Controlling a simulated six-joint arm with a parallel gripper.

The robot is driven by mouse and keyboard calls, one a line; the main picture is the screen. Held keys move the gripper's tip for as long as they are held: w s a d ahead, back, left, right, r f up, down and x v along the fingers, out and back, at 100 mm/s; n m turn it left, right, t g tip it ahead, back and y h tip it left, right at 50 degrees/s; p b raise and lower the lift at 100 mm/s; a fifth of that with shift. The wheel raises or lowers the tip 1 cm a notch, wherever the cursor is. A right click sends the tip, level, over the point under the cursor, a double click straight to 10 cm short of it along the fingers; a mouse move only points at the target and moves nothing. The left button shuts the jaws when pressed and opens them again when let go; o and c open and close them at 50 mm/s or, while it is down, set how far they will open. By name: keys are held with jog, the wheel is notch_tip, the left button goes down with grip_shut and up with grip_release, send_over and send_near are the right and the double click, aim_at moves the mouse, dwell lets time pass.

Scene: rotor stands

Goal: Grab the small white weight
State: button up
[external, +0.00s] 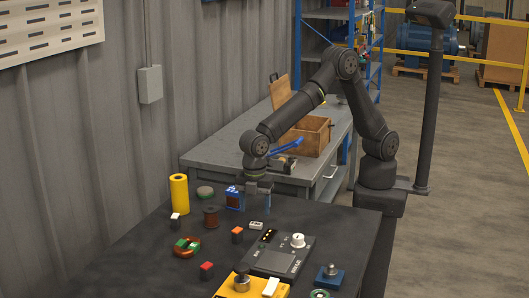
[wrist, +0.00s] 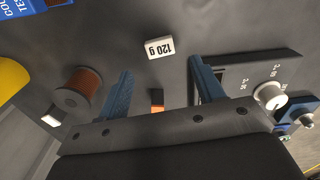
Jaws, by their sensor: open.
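A small white block marked "120 g" (wrist: 160,48) lies on the dark table, ahead of my fingertips in the wrist view. In the external view the white weight (external: 256,225) lies flat near the table's middle, below my gripper (external: 258,187). In the wrist view my gripper (wrist: 160,66) is open, its two blue fingers apart and nothing between them at the tips. The weight sits roughly centred on the gap and looks apart from both fingers.
A scale-like device with a white knob (external: 297,241) stands right of the weight. A yellow base (external: 240,287) is at the front.

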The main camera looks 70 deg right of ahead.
aim_at(255, 224)
jog(key=shift+f, duration=2.7)
jog(key=c, duration=1.1)
jog(key=shift+r, duration=0.2)
